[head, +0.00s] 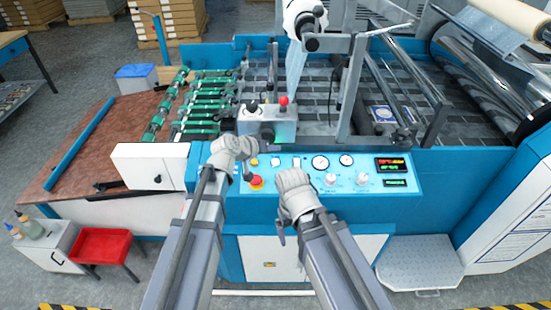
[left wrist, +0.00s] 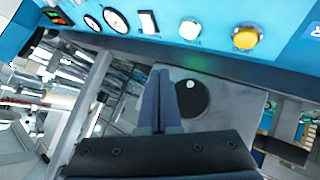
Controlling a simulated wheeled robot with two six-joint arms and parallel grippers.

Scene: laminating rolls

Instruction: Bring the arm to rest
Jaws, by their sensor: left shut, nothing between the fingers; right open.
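My left gripper (head: 262,141) is over the front of the blue control panel (head: 222,182), at the grey control box. In the left wrist view the two dark fingers (left wrist: 160,100) are shut together with nothing between them. A dark round knob (left wrist: 192,98) with a pale spot shows just right of the fingers; I cannot tell whether they touch it. My right gripper (head: 290,176) is lower, in front of the panel's middle. It is open and empty, its fingertips mostly hidden by the pale wrist.
A red stop button (head: 256,182), gauges (head: 320,163) and a display (head: 390,165) sit on the panel. The grey control box (head: 280,128) carries a red-topped lever (head: 283,101). Rollers and a metal frame rise behind.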

